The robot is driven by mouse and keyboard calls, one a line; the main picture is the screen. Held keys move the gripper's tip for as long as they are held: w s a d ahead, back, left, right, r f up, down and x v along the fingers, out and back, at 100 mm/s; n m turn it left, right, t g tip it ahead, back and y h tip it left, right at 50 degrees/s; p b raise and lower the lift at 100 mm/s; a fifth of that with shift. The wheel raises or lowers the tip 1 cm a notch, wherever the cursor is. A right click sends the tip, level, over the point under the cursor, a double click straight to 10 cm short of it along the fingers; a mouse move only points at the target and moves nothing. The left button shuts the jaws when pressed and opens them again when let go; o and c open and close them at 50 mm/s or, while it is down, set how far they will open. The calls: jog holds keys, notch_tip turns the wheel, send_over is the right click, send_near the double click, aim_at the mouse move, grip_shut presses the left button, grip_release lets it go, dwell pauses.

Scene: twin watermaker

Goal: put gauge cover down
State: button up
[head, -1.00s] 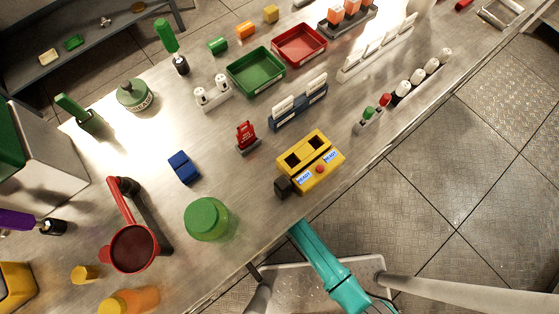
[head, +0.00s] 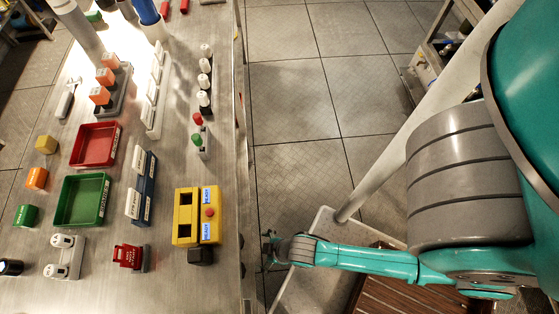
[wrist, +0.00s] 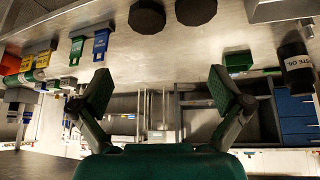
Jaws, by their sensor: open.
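I cannot pick out a gauge cover for certain in either view now. My gripper (wrist: 160,92) shows in the wrist view with its two dark padded fingers spread wide and nothing between them. In the head view the end of my teal arm (head: 272,250) is beyond the right edge of the metal bench (head: 120,285), over the floor side. Its fingers are too small there to make out.
The bench holds a yellow box with a red button (head: 209,212), a green tray (head: 82,200), a red tray (head: 96,145), a red tag block (head: 128,256) and several small parts. A dark waste oil canister (wrist: 295,66) shows in the wrist view.

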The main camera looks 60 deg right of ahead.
jog(key=s+d+r+m+t, duration=0.1)
jog(key=s+d+r+t, duration=0.1)
jog(key=r, duration=0.8)
jog(key=s+d+r+m+t+h, duration=0.1)
jog(key=s+r+t, duration=0.3)
jog(key=r, duration=0.7)
jog(key=s+d+r+m+t, duration=0.1)
jog(key=s+d+r+t, duration=0.1)
jog(key=r, duration=0.9)
jog(key=shift+s+d+r+m+t+h, duration=0.25)
jog(key=shift+s+d+m+t+h, duration=0.2)
jog(key=shift+d, duration=0.3)
